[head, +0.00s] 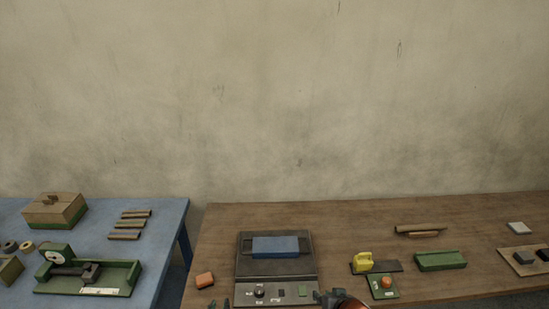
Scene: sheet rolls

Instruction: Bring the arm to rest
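My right gripper (327,298) shows at the bottom edge, just in front of the right corner of a dark flat device; an orange-red part of my arm is beside it. Only its top shows, so I cannot tell whether it is open or shut. A small dark green piece at the bottom edge, left of the device, may be the tip of my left gripper (218,304); its state cannot be made out. The dark device (277,267) has a knob and buttons on its front, and a blue block (275,246) lies on top of it.
The blue table (165,215) at left holds a green fixture (115,276), a box (55,211) and several rolls (128,224).

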